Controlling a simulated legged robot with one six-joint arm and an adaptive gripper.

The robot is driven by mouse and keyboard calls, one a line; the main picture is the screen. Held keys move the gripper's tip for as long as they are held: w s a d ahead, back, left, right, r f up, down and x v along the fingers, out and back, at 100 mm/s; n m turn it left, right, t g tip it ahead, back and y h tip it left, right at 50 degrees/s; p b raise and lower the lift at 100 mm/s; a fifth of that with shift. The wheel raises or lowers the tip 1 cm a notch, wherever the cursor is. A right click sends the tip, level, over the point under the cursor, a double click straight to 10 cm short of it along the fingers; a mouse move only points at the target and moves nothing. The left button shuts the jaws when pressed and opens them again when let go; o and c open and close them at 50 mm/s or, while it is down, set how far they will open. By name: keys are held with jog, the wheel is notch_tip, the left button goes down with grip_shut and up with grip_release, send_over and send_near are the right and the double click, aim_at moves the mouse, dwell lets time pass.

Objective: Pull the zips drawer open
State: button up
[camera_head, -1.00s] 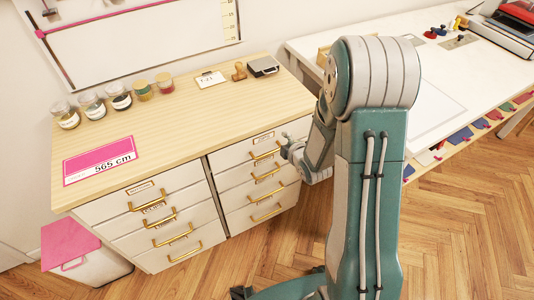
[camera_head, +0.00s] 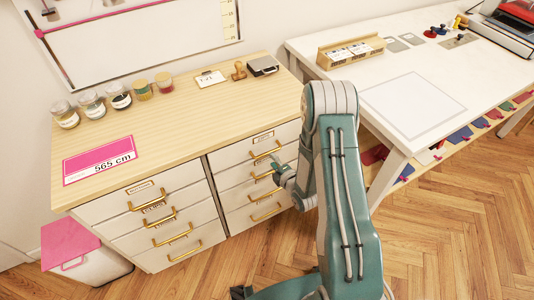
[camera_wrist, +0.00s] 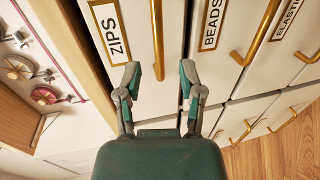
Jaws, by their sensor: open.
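The zips drawer (camera_wrist: 138,15) is a white drawer front with a "ZIPS" label (camera_wrist: 112,37) and a long brass handle (camera_wrist: 157,40). In the head view it appears to be the top drawer (camera_head: 235,157) of the right-hand column, its front flush with the cabinet. My gripper (camera_wrist: 161,72) is open and empty in front of it. In the head view my gripper (camera_head: 277,166) is by the right end of this drawer's handle, partly hidden by the wrist.
A beads drawer (camera_wrist: 190,15) adjoins the zips drawer, with its own brass handle. A second column of drawers (camera_head: 160,220) stands to the left. The wooden top (camera_head: 190,110) carries jars and a pink sign. A white table (camera_head: 370,75) stands right.

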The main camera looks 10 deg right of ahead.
aim_at(267, 153)
jog(key=x, duration=0.5)
jog(key=shift+w, duration=0.15)
grip_shut()
